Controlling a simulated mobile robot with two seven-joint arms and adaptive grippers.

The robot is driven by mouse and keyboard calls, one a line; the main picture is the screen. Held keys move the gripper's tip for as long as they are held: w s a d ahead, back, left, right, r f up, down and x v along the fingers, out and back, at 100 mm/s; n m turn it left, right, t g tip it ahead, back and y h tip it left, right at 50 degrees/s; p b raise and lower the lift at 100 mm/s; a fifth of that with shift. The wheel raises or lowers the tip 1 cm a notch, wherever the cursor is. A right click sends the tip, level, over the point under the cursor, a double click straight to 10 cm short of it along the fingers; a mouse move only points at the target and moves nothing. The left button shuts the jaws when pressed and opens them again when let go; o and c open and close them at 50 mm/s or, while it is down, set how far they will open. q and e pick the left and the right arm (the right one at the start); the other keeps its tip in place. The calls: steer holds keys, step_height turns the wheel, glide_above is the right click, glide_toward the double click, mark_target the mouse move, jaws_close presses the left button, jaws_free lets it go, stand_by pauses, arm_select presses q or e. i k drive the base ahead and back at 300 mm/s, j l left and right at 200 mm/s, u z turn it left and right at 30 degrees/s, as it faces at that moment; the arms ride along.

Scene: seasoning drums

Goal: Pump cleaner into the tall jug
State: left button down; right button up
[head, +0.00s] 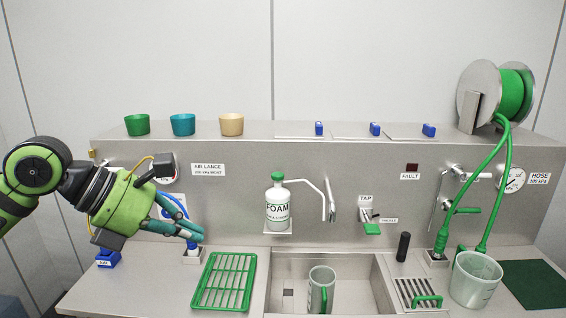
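A white bottle labelled FOAM (278,212) with a green cap stands on a small ledge on the steel back panel. A tall, pale jug (318,280) with a green handle stands upright in the sink, below and right of the bottle. My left gripper (197,232) is left of the bottle, clear of both bottle and jug. Its teal fingers point right and overlap the blue air-lance hose in the picture; I cannot tell whether they touch it or how far they are apart. My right gripper is out of view.
A bent metal spout (322,193) and TAP lever (371,228) are on the panel. A green rack (225,281) lies left of the sink (345,263). A wide pail (475,279), black cylinder (403,247) and green hose (507,165) are right. Cups (183,125) line the top shelf.

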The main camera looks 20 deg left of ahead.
mark_target(277, 176)
steer(key=i, duration=1.65)
